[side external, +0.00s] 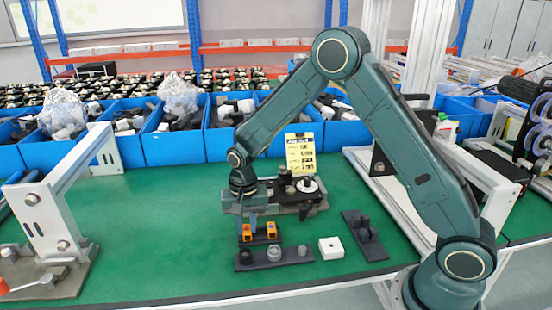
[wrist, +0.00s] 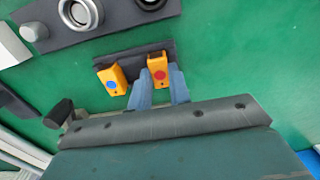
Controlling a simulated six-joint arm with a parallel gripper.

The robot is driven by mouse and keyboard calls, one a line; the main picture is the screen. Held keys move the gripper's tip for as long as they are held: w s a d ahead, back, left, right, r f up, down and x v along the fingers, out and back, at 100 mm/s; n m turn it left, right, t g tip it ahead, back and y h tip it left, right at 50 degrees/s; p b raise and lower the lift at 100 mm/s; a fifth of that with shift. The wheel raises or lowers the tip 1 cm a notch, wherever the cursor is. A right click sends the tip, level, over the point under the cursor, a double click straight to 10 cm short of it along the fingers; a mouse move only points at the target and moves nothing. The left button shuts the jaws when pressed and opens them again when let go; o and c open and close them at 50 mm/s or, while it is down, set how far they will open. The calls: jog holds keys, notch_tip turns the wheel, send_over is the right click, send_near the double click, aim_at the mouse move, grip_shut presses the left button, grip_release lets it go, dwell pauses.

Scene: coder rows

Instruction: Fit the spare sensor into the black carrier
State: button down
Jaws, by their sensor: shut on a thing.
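Two orange sensors stand at the black carrier, a short dark strip (side external: 262,240) on the green table; it also shows in the wrist view (wrist: 134,53). In the wrist view, one sensor has a blue dot (wrist: 112,80) and the other a red dot (wrist: 158,72). My gripper (wrist: 160,97) is shut on the red-dot sensor, with one blue-grey finger on each side. In the side view my gripper (side external: 247,225) points down over the left sensor (side external: 247,236); the other sensor (side external: 272,230) stands to its right. I cannot tell whether the held sensor is fully seated.
A dark plate (side external: 260,265) with round parts lies in front of the carrier. A white block (side external: 331,248) and a dark plate with knobs (side external: 365,236) lie to the right. A fixture (side external: 290,197) stands behind, before a yellow card (side external: 300,153).

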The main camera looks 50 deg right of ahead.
aim_at(247, 229)
jog(key=shift+r, duration=2.45)
jog(key=shift+r, duration=0.2)
jog(key=shift+r, duration=0.75)
jog(key=shift+d+r, duration=0.2)
jog(key=shift+d, duration=0.05)
jog(key=w+d+r, duration=0.1)
jog(key=d+r, duration=0.4)
jog(key=d, duration=0.6)
jog(key=shift+w+d+f, duration=0.25)
jog(key=shift+d+f, duration=0.65)
jog(key=shift+d, duration=1)
jog(key=shift+w+d+f, duration=0.25)
jog(key=shift+d+f, duration=0.65)
jog(key=shift+d, duration=1.05)
jog(key=shift+w+d+f, duration=0.25)
jog(key=shift+d+f, duration=0.65)
jog(key=shift+d, duration=1)
jog(key=shift+f, duration=0.95)
